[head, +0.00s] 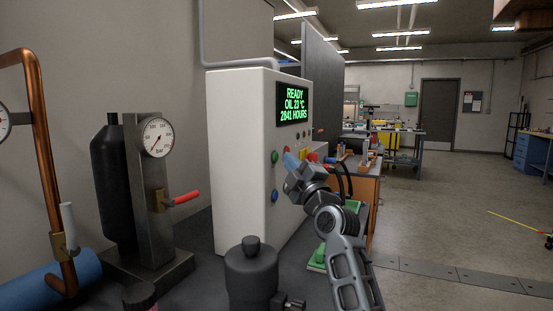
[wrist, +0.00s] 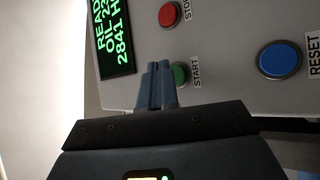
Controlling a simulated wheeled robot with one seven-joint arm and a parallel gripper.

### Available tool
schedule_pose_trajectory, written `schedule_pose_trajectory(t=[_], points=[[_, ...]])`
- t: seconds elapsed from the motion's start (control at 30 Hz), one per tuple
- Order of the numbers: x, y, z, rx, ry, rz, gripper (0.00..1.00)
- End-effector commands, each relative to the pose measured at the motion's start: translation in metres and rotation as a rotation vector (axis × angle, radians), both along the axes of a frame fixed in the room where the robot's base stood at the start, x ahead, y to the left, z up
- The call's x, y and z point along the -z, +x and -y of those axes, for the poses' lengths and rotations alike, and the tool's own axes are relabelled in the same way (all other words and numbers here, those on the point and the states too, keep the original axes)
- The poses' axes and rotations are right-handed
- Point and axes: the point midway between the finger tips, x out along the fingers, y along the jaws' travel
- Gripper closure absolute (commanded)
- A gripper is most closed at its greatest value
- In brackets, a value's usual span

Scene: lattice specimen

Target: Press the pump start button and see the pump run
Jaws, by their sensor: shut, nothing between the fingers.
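The white pump cabinet (head: 238,150) carries a dark display (head: 294,103) with green text: READY, OIL 23 °C, 2841 HOURS. The display is partly cut off in the wrist view (wrist: 115,38). The green START button (wrist: 180,74) is partly hidden behind my fingers in the wrist view; it also shows in the head view (head: 275,157). The red STOP button (wrist: 169,13) and blue RESET button (wrist: 279,60) are nearby. My gripper (wrist: 157,68) is shut and empty, its blue fingertips in front of the panel beside START. I cannot tell whether they touch it.
A pressure gauge (head: 157,138) on a metal stand with a red-handled valve (head: 182,199) and a copper pipe (head: 45,150) stand left of the cabinet. A dark cylindrical fitting (head: 251,272) is in front. Open floor (head: 450,230) lies to the right.

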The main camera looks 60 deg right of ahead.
Motion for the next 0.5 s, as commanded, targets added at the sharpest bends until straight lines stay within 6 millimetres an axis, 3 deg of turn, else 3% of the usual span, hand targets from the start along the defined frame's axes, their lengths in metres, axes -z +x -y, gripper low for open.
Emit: schedule_pose_trajectory(t=[0.5], points=[[-0.0002,0.0072,-0.0006,0.000,0.000,0.000,1.00]])
